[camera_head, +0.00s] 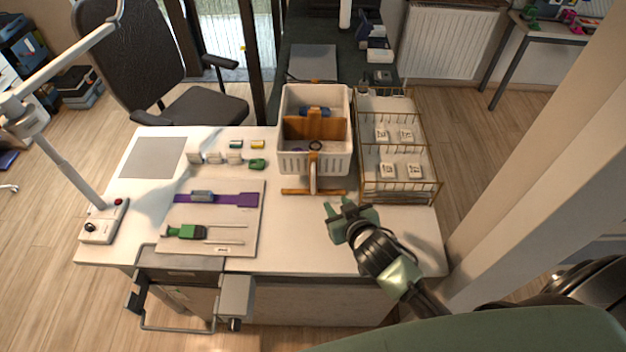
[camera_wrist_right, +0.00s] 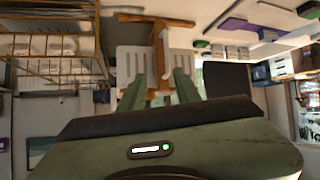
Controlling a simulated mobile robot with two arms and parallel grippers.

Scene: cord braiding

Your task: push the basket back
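The white basket (camera_head: 288,163) stands at the back middle of the desk, with a brown divider and a blue item inside. Its slotted wall (camera_wrist_right: 127,66) shows behind the fingers in the right wrist view. A wooden T-shaped piece (camera_head: 297,191) stands at the basket's front side; it also shows in the right wrist view (camera_wrist_right: 158,42). My right gripper (camera_head: 340,207) is open and empty, in front of the basket and a little to its right, apart from it in the head view. Its spread fingers (camera_wrist_right: 159,92) show in the right wrist view. My left gripper is out of view.
A wire rack (camera_head: 437,185) with white blocks stands close to the basket's right. A board (camera_head: 225,243) with a purple strap and a green tool lies at the left. Small spools (camera_head: 215,158) sit left of the basket. The desk (camera_head: 290,235) is clear in front.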

